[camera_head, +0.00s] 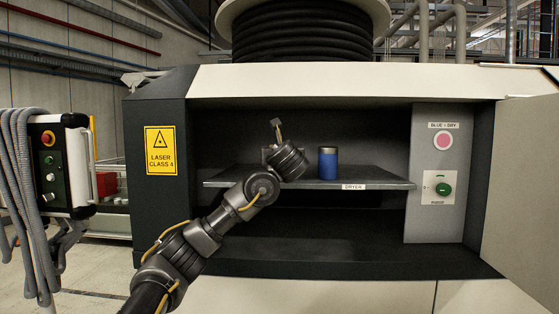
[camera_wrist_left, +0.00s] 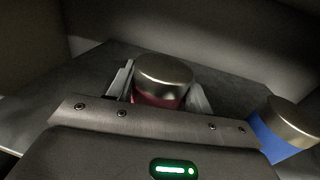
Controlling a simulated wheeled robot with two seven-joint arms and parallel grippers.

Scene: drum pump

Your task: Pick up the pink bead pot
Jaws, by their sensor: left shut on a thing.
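The pink bead pot (camera_wrist_left: 158,97) has a metal lid and a dark pink body, and it stands between the fingers of my left gripper (camera_wrist_left: 160,88) in the left wrist view. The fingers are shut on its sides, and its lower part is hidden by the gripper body. In the head view my left arm reaches into the machine's opening, and its wrist hides the pot over the shelf (camera_head: 375,178). I cannot tell whether the pot touches the shelf. My right gripper is not in view.
A blue pot (camera_head: 328,164) with a metal lid stands on the shelf just right of my left wrist; it also shows in the left wrist view (camera_wrist_left: 280,138). A side panel (camera_head: 437,200) with a pink light and green knob bounds the opening at right. The shelf's right part is clear.

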